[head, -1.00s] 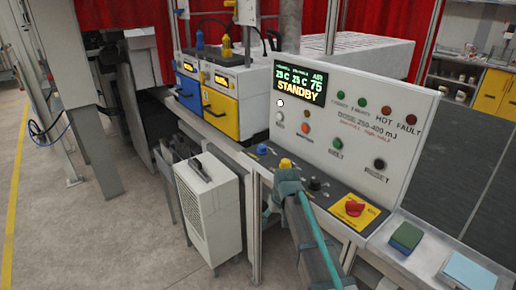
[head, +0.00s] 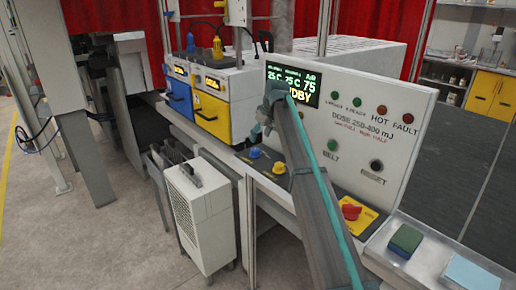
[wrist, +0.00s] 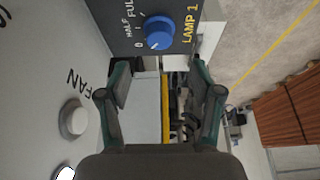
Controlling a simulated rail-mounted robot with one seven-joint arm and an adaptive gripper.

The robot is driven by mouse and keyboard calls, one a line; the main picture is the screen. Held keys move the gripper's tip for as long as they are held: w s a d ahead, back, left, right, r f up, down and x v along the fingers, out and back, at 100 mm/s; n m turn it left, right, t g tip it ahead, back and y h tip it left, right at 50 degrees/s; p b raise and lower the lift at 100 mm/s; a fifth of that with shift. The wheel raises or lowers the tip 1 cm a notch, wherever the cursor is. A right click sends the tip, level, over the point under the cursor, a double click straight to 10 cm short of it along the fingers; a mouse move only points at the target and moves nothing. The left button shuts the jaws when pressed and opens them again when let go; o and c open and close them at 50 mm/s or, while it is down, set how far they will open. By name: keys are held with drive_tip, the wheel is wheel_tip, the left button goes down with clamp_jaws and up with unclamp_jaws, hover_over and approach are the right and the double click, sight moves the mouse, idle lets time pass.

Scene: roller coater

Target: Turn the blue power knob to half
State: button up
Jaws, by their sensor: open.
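The blue knob (head: 255,153) sits at the left end of the dark strip below the control panel, left of a yellow knob (head: 279,167). In the wrist view the blue knob (wrist: 158,32) is near the top, labelled LAMP 1 with marks 0, HALF and FULL. In the head view my gripper (head: 268,112) is in front of the panel's left side, above the knob.
The upright white panel (head: 345,125) stands close behind my gripper, with a FAN button (wrist: 74,120) in the wrist view. A red switch on yellow (head: 351,212) is at the strip's right. A white box unit (head: 195,200) stands on the floor at left.

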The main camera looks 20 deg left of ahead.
sight(255, 150)
drive_tip(key=p+x, duration=0.2)
drive_tip(key=x, duration=0.6)
drive_tip(key=shift+f, duration=0.1)
drive_tip(key=shift+c, duration=0.2)
drive_tip(key=c, duration=1.1)
